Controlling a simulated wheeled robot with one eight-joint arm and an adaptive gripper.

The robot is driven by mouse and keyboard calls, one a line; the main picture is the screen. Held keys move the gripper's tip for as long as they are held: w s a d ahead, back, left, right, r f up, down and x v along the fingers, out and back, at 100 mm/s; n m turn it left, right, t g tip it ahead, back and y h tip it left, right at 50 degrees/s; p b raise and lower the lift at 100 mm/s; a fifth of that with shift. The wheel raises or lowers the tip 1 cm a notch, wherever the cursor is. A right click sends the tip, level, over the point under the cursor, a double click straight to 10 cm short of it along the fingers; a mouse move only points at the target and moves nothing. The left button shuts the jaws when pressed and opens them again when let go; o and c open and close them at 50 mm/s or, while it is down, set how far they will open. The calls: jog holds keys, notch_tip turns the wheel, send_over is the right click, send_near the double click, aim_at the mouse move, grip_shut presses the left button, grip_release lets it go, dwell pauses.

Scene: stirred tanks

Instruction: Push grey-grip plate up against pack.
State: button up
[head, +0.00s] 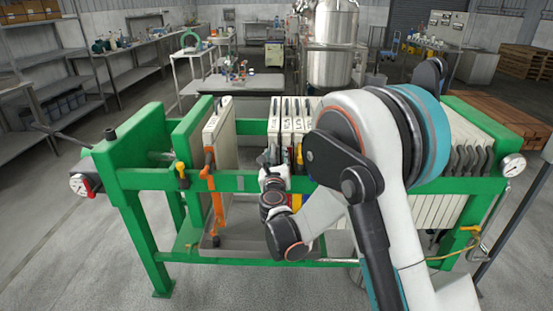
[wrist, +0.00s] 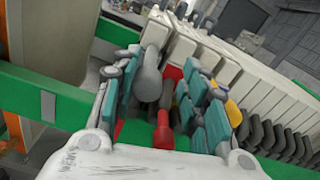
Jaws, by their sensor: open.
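The grey-grip plate (wrist: 157,32) is a pale upright plate in the press. Its rounded grey grip (wrist: 149,78) shows between the fingers in the wrist view. My gripper (wrist: 163,92) is open, with teal-padded fingers on either side of that grip; I cannot tell whether they touch it. In the head view my gripper (head: 268,160) is at the front rail, partly hidden by my wrist. The plate appears to be the leftmost of a few loose plates (head: 288,112). The pack (head: 457,135) of close-set pale plates with dark grips is to the right, partly hidden by my arm.
A green press frame (head: 230,183) with a long front rail surrounds the plates. A plate with an orange grip (head: 214,150) stands apart on the left, leaving a gap. A red grip (wrist: 163,130) lies low between my fingers.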

jog(key=shift+a, duration=0.1)
jog(key=s, duration=1.2)
jog(key=shift+a, duration=0.15)
